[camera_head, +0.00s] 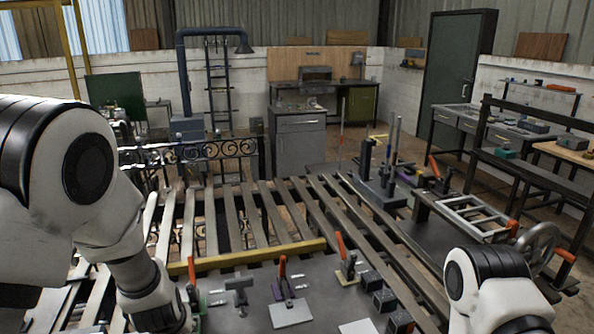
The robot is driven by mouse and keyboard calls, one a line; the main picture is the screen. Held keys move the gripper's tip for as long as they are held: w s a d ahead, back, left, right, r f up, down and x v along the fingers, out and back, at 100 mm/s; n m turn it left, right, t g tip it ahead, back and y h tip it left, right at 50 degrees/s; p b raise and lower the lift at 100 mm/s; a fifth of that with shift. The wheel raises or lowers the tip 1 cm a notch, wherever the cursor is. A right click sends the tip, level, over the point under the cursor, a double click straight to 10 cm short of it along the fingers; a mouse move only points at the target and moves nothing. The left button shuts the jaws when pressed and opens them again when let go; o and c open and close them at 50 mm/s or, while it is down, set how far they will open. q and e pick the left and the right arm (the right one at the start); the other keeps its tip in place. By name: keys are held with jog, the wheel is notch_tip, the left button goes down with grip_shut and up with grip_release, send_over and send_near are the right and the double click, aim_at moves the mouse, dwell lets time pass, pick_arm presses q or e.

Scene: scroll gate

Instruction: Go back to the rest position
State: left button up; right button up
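My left arm comes in from the left and bends down to the bottom edge, over the left side of the workbench. Its gripper is not in view. My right arm shows only as a white and black joint at the bottom right, and its gripper is also out of frame. A black wrought-iron piece with scrolls (215,150) stands at the far left end of the slatted table (262,210). I see nothing held, as both hands are out of the picture.
A dark metal plate (245,310) at the front carries several orange-handled clamps (281,270) and small dark blocks (385,299). A yellow bar (248,256) crosses behind them. A bender with a handwheel (538,245) stands at right. Upright posts (394,145) rise mid-table.

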pick_arm(q)
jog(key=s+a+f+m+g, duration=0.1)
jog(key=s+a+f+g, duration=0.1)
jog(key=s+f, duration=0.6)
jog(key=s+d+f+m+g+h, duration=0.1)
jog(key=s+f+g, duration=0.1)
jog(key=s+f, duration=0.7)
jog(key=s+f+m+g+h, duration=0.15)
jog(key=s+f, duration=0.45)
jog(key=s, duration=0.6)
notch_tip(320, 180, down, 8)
jog(key=b, duration=0.9)
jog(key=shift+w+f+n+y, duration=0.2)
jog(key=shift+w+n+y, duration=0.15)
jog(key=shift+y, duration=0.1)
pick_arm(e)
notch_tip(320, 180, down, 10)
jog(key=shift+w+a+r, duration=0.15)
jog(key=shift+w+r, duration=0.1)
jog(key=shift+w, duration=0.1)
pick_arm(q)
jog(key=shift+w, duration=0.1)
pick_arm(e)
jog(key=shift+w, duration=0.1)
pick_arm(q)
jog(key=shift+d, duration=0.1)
